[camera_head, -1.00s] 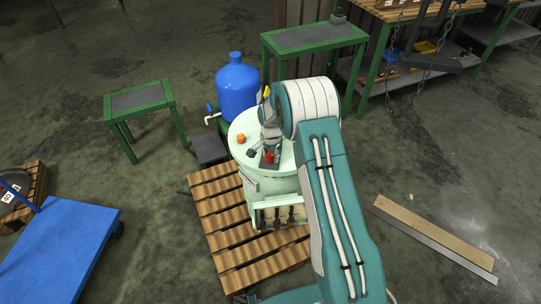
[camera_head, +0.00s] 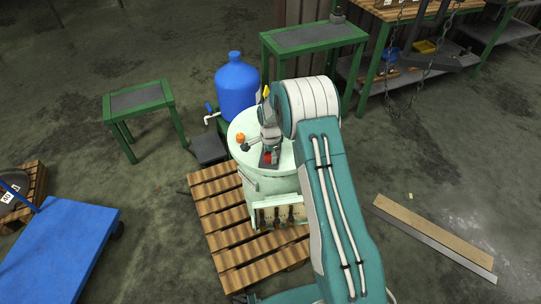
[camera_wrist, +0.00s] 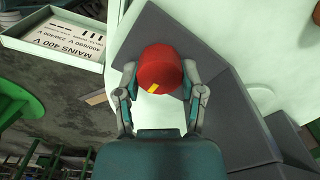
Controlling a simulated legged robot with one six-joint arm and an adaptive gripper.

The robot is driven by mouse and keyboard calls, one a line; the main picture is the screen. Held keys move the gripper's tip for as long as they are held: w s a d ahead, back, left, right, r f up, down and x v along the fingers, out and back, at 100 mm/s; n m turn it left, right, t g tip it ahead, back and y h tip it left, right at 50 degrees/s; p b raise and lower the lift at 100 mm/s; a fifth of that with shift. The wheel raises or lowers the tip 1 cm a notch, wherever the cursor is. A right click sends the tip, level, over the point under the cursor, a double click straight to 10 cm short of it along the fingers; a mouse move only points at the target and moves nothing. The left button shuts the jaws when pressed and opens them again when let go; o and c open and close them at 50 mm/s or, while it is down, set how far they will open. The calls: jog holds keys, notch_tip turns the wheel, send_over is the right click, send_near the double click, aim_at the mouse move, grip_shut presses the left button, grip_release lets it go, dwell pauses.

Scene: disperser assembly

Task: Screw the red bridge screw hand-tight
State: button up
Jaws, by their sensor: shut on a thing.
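The red bridge screw (camera_wrist: 160,68) has a round red head with a small yellow mark, seen in the wrist view. My gripper (camera_wrist: 160,88) is shut on it, with one finger on each side of the head. In the head view the red screw (camera_head: 268,157) shows below my gripper (camera_head: 269,146), over the dark grey bridge plate (camera_head: 265,164) on the pale green drum (camera_head: 262,184). The grey bridge (camera_wrist: 210,45) also shows in the wrist view, behind and to the right of the screw. The screw's shaft and its seat are hidden.
An orange knob (camera_head: 240,138) stands on the lid left of my gripper. The drum is on a wooden pallet (camera_head: 215,215). A blue tank (camera_head: 237,88) stands behind. A box labelled mains 400 V (camera_wrist: 62,35) is at the wrist view's upper left.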

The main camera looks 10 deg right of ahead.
aim_at(269, 155)
jog(key=shift+a, duration=0.1)
jog(key=o, duration=1.1)
jog(key=shift+o, duration=0.2)
jog(key=shift+r, duration=0.1)
notch_tip(269, 155, up, 12)
jog(key=shift+w+a, duration=0.1)
